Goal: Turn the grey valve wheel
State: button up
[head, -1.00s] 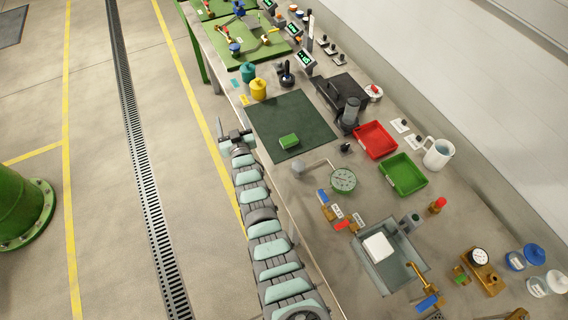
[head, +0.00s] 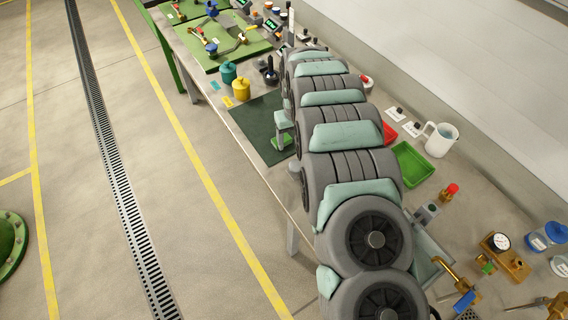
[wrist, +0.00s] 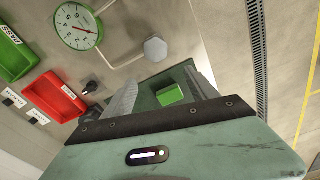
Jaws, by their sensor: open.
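A pale grey, roughly hexagonal wheel or knob (wrist: 155,49) shows in the wrist view at the end of a bent pipe; I take it for the valve wheel. The pipe runs to a round white dial gauge with a green rim (wrist: 77,26). My gripper (wrist: 162,88) is open and empty, with the wheel beyond its fingertips, apart from them, near the upper middle. Between the fingers, farther off, a green block (wrist: 168,95) lies on the dark green mat (wrist: 145,97).
A red tray (wrist: 55,98) and a green tray (wrist: 10,55) lie left in the wrist view. Teal (head: 228,73) and yellow (head: 241,90) canisters stand near the bench edge, and a white mug (head: 441,140) at right.

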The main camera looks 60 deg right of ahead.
aim_at(296, 164)
jog(key=shift+y, duration=0.3)
jog(key=f, duration=0.3)
jog(key=s+f, duration=0.1)
jog(key=f, duration=0.2)
jog(key=a+f, duration=0.1)
jog(key=f, duration=0.3)
jog(key=shift+s, duration=0.4)
jog(key=shift+c, duration=0.4)
jog(key=c, duration=1.3)
